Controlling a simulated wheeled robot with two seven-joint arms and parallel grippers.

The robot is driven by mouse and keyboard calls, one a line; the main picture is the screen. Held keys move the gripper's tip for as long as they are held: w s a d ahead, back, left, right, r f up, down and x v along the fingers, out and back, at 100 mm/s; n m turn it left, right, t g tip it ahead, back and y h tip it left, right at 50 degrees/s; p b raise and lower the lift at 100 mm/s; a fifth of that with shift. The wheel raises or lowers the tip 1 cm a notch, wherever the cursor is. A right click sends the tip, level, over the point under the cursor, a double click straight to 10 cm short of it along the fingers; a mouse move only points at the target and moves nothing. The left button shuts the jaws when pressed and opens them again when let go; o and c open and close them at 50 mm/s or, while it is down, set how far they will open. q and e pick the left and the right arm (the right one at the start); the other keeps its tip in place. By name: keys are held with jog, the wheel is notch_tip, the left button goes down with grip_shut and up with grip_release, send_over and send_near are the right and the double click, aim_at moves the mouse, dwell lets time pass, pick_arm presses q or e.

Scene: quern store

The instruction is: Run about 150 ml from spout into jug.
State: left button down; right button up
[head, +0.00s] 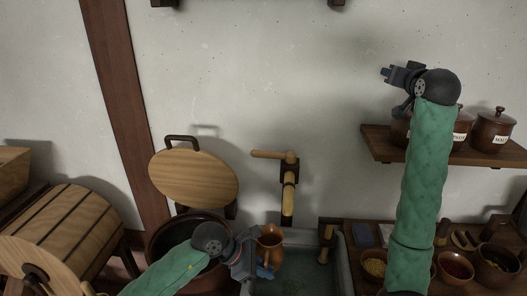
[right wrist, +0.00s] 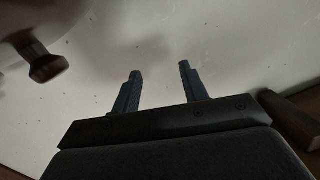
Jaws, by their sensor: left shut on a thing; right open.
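The wooden spout (head: 288,200) comes off the wall at the middle of the head view. A pale lever handle (head: 268,154) at its top points left. The brown jug (head: 269,247) is just below and left of the spout's end, roughly upright, above or beside the basin. My left gripper (head: 262,268) is shut on the jug, low on its side. What is inside the jug is hidden, and I see no stream from the spout. My right gripper (head: 384,72) is raised at the upper right, open and empty; its two fingers stand apart in the right wrist view (right wrist: 160,70).
A grey basin (head: 341,268) lies below the spout. A dark pot (head: 160,238) with its round wooden lid (head: 193,179) raised stands left. A shelf (head: 475,154) with lidded jars (head: 491,131) is right, behind my right arm. Bowls (head: 456,267) crowd the lower right.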

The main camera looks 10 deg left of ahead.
jog(key=a+f+n+g+y, duration=0.3)
jog(key=a+n+g+y, duration=0.25)
jog(key=a, duration=1.35)
jog(key=n+g+h, duration=0.3)
jog(key=n+g, duration=0.6)
jog(key=n, duration=0.5)
send_over(263, 152)
jog(key=s+d, duration=0.2)
jog(key=d, duration=0.3)
notch_tip(263, 152, down, 13)
jog(key=x, duration=1.2)
jog(key=shift+s+a+r, duration=0.1)
jog(key=shift+s+a, duration=0.1)
jog(key=shift+a, duration=0.05)
grip_shut()
